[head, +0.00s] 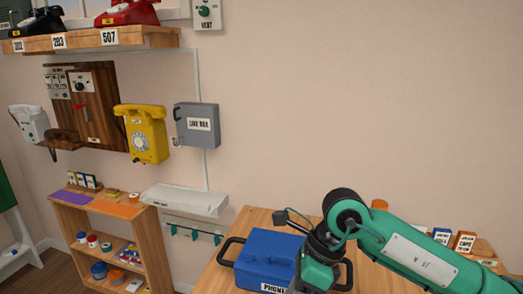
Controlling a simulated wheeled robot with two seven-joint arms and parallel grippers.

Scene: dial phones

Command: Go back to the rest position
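My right arm comes in from the right in the head view, green with dark joints, and reaches over the wooden table. Its gripper end (318,270) points down at the right part of a blue box (268,258) with black handles and a label that reads "PHONES". The fingertips are hidden, so I cannot tell whether they are open or shut, or whether they touch the box. My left gripper is not in view.
A wooden shelf unit (145,240) with small items stands at left. A yellow phone (146,135), a white phone (30,123) and a grey line box (197,126) hang on the wall. A white tray (186,200) is below. Small boxes (464,241) stand at the table's right.

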